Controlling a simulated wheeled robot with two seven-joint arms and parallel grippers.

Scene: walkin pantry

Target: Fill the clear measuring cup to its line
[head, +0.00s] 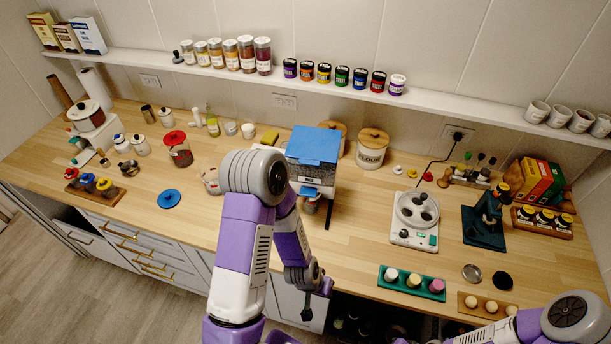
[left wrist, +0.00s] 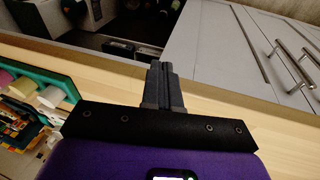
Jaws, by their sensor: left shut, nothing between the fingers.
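A clear cup-like vessel (head: 211,180) stands on the wooden counter just left of my raised left arm in the head view. Its line and contents are too small to make out, and my arm is close beside it. A dispenser with a blue lid (head: 315,145) stands right of it, partly behind my arm. A small reddish vessel (head: 311,206) sits at its base, partly hidden. My left gripper (head: 308,309) hangs in front of the counter's front edge, away from these things. In the left wrist view its fingers (left wrist: 162,70) are together and empty. My right gripper is out of view.
A red-lidded jar (head: 177,148) and a loose blue lid (head: 168,199) are on the left of the counter. A white scale-like device (head: 414,219) and a green tray (head: 411,283) are on the right. Bare wood lies between dispenser and device.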

